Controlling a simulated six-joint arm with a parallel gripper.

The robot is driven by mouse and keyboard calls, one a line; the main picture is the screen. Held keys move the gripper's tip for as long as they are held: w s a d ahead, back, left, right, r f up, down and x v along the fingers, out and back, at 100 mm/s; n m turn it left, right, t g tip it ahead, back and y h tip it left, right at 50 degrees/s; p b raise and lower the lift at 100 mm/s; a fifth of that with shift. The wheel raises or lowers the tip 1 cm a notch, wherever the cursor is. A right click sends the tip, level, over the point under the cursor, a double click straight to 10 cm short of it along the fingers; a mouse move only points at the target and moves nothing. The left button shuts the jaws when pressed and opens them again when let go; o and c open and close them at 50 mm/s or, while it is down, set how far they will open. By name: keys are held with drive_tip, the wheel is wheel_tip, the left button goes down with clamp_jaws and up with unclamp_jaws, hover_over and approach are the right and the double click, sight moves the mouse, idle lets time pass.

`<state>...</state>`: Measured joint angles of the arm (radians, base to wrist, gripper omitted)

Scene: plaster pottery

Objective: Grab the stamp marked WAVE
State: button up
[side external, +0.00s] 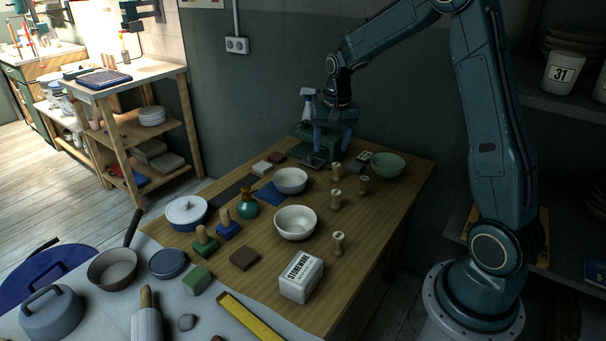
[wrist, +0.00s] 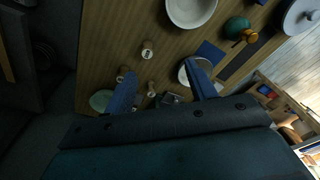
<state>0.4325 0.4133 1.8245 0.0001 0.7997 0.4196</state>
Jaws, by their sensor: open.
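Several small wooden stamps stand upright on the wooden table: one near the front (side external: 338,243), one in the middle (side external: 336,199), and two toward the back, left (side external: 337,170) and right (side external: 364,185). Pale tops carry dark marks too small to read, so I cannot tell which is WAVE. My gripper (side external: 332,145) is open and empty above the back of the table, behind the stamps. In the wrist view, my gripper (wrist: 164,82) has blue fingers spread apart; one stamp (wrist: 151,90) appears between them, another (wrist: 123,73) near the left finger, and a third (wrist: 147,52) farther up.
White bowls (side external: 295,223) (side external: 291,180), a green bowl (side external: 387,165) and a green vase (side external: 248,204) stand around the stamps. A STONEWARE block (side external: 301,277) sits at the front. Bare wood lies right of the middle stamp.

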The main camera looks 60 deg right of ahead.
sight(336, 192)
drive_tip(key=w+d+f+m+g, duration=0.1)
drive_tip(key=d+f+m, duration=0.1)
drive_tip(key=d+f, duration=0.5)
wheel_tip(336, 192, down, 4)
drive_tip(key=shift+w+r+m, duration=0.2)
drive_tip(key=shift+r+m, duration=0.05)
drive_tip(key=shift+m, duration=0.05)
drive_tip(key=shift+d, duration=0.1)
drive_tip(key=shift+f, duration=4.25)
drive_tip(key=shift+f, duration=2.6)
drive_tip(key=shift+c, duration=0.3)
drive_tip(key=c, duration=1)
